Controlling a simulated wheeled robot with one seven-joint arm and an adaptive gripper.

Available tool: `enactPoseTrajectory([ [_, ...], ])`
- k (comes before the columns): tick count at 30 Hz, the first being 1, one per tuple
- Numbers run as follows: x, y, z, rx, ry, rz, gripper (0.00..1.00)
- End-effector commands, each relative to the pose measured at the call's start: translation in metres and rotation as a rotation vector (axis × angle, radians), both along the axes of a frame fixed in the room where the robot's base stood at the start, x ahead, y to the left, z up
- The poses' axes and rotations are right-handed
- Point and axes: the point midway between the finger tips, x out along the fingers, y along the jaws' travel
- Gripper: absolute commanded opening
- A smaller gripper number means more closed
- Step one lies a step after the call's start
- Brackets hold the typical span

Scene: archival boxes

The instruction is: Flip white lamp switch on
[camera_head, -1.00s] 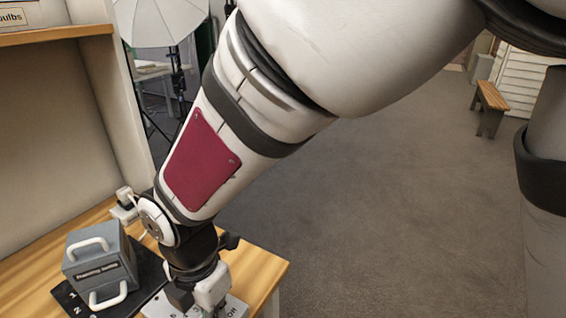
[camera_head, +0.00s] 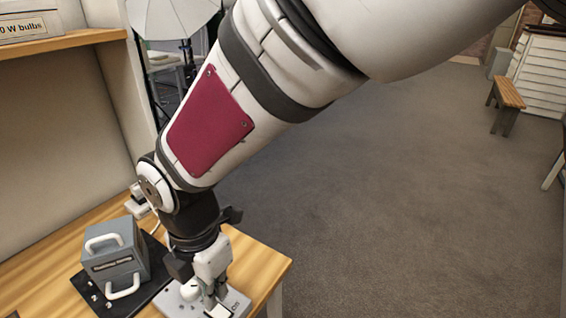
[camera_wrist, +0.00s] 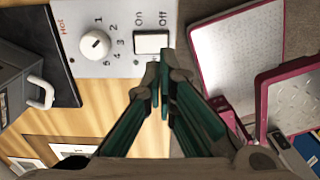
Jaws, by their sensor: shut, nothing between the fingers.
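The white rocker switch (camera_wrist: 151,42) sits on a light grey panel (camera_wrist: 118,60), with "On" and "Off" printed beside it. I cannot tell which way the rocker is tipped. A round white knob (camera_wrist: 95,44) with numbers around it is on the same panel, left of the switch. My gripper (camera_wrist: 160,64) is shut and empty, its tips at the lower edge of the switch in the wrist view; contact cannot be told. In the head view, my gripper (camera_head: 214,303) points down over the panel (camera_head: 174,303) and partly covers it.
A grey box with white handles (camera_head: 115,255) stands on a black plate (camera_head: 97,300) left of the panel, on the wooden table (camera_head: 262,262). A shelf (camera_head: 60,44) is above left. Pink-framed objects (camera_wrist: 240,55) show at right in the wrist view. Open floor lies right.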

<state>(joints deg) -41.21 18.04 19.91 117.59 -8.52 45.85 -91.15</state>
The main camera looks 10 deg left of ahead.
Motion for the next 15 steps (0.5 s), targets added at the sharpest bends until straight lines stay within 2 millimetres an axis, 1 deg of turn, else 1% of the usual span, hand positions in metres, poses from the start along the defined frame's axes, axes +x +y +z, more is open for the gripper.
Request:
enactPoseTrajectory([
  [1, 0.000, -0.001, 0.013, 0.005, -0.003, -0.003, 0.00],
  [6, -0.002, -0.006, 0.046, 0.002, -0.002, -0.001, 0.00],
  [10, -0.003, -0.008, 0.064, 0.002, -0.001, 0.000, 0.00],
  [15, -0.004, -0.010, 0.076, 0.001, 0.000, 0.001, 0.00],
])
